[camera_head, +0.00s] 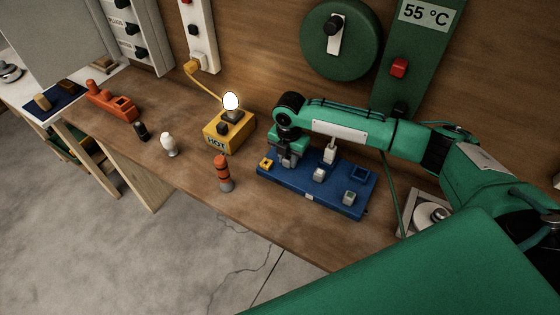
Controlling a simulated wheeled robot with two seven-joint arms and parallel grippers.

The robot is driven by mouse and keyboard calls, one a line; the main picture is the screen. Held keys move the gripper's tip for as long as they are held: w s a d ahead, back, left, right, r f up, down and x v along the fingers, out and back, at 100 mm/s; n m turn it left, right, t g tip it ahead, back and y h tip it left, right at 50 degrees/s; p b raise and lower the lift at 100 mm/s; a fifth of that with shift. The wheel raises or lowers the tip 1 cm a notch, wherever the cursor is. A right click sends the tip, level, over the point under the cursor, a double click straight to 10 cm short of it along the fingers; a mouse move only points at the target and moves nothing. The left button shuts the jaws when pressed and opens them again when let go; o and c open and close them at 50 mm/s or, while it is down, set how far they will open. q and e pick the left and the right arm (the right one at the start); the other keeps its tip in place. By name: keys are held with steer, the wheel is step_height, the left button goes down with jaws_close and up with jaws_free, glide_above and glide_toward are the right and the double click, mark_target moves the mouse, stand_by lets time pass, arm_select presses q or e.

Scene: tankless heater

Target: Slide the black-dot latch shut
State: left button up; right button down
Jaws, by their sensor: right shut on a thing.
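A blue board (312,197) lies on the wooden workbench, right of the middle. It carries a yellow square piece (266,163) at its left end, an upright white peg (330,150), a small whitish block (320,175), a blue square frame (360,175) and a grey-green block (348,198). I cannot make out a black dot on any of them, so I cannot tell which is the latch. My right gripper (285,165) points down at the board's back left and is shut on a small part hidden by its fingers. My left gripper is not in view.
A yellow box marked HOT (229,132) with a lit bulb stands left of the board. An orange-and-grey cylinder (223,173), a white bulb (168,144), a dark piece (140,131) and an orange tool (112,102) stand along the bench. Bare bench lies between them.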

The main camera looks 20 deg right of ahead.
mark_target(289, 156)
steer(key=c, duration=1.4)
jaws_free()
steer(key=shift+w+d, duration=0.15)
steer(key=shift+r, duration=0.3)
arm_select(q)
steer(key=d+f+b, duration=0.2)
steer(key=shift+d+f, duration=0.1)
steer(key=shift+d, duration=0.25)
arm_select(e)
step_height(289, 156, up, 13)
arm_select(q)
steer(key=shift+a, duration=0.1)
